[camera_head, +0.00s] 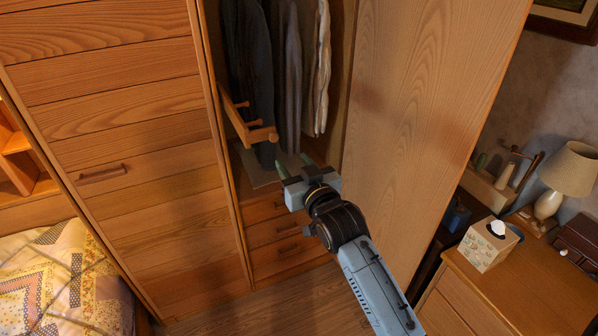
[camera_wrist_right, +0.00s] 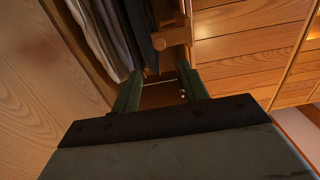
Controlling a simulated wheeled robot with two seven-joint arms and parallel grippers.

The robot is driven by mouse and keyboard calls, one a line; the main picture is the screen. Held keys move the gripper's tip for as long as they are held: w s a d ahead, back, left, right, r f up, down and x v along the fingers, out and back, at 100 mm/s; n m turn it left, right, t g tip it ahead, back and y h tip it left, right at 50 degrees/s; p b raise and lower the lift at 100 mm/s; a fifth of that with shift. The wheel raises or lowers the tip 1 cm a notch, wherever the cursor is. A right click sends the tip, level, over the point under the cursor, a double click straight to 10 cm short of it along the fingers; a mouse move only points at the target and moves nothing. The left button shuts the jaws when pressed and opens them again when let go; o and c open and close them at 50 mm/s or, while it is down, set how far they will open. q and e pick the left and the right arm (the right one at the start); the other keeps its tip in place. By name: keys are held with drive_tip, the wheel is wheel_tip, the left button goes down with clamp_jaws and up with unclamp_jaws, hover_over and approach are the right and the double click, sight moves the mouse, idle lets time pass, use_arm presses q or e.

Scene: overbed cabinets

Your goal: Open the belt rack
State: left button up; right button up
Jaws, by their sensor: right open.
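The belt rack (camera_head: 246,121) is a wooden bar with short pegs, fixed inside the left side of the open wardrobe. Its front end with pegs shows near the cabinet opening; hanging clothes hide part of the area behind it. My right gripper (camera_head: 293,159) is open and empty, in front of the wardrobe, a little right of and below the rack's front end. In the right wrist view the rack (camera_wrist_right: 172,36) lies ahead, beyond the two green fingers (camera_wrist_right: 160,88), and no contact is clear. My left gripper is not in view.
Dark and light garments (camera_head: 290,75) hang right of the rack. Drawers (camera_head: 275,230) sit below. The open door (camera_head: 425,90) stands to the right of my arm, and a closed panelled door (camera_head: 130,200) to the left. A nightstand holds a tissue box (camera_head: 488,244) and a lamp.

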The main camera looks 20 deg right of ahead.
drive_tip(key=shift+s, duration=1.05)
drive_tip(key=s+f+g+b, duration=0.2)
drive_tip(key=s+f+g, duration=0.15)
drive_tip(key=f, duration=1.05)
drive_tip(key=s+f+n+g+b, duration=0.15)
drive_tip(key=s+f, duration=0.25)
drive_tip(key=f, duration=0.9)
drive_tip(key=s+f+m+g+b, duration=0.1)
drive_tip(key=s+f+g+b, duration=0.2)
drive_tip(key=f, duration=1.1)
drive_tip(key=s+d+f+g+b, duration=0.15)
drive_tip(key=s+f+g, duration=0.35)
drive_tip(key=s+f, duration=1.4)
drive_tip(key=s+d+f+g+b, duration=0.1)
drive_tip(key=s+f+g, duration=0.1)
drive_tip(key=s, duration=0.8)
drive_tip(key=s+d+f+n+g+h+b, duration=0.1)
drive_tip(key=s+f, duration=0.4)
drive_tip(key=s, duration=0.5)
drive_tip(key=shift+s+d+g+b, duration=0.25)
drive_tip(key=shift+s+g+b, duration=0.05)
drive_tip(key=shift+g, duration=0.2)
